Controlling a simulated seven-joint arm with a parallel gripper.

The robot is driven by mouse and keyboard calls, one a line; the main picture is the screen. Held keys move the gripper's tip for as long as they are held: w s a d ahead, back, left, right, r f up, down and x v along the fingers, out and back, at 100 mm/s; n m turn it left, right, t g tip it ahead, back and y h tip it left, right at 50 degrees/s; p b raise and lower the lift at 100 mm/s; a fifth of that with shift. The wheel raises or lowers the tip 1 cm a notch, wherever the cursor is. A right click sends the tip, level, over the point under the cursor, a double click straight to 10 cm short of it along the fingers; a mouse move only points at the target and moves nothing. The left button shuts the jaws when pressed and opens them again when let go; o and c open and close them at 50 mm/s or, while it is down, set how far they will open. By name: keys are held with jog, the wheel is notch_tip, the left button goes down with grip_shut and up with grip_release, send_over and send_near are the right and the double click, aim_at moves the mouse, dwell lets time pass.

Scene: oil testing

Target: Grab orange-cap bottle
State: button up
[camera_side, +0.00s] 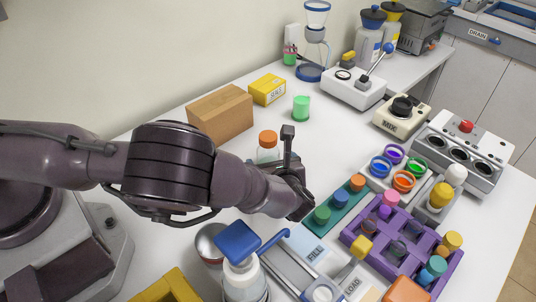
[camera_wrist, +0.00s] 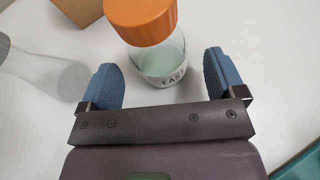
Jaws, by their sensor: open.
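The orange-cap bottle stands upright on the white table. In the side view its orange cap (camera_side: 268,138) and part of its clear body show, with the rest hidden behind my arm. My gripper (camera_side: 288,150) is beside the bottle in the side view. In the wrist view my gripper (camera_wrist: 165,82) is open, with one blue finger pad to each side of the bottle's lower part. Contact between pads and bottle does not show.
A cardboard box (camera_side: 220,114) stands behind the bottle. A green rack (camera_side: 339,206) and a purple rack (camera_side: 456,258) stand to the right. A green-lidded jar (camera_side: 301,107) stands farther back.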

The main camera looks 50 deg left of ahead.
aim_at(268, 159)
jog(key=shift+x, duration=1.5)
jog(key=c, duration=1.1)
jog(key=shift+r, duration=0.1)
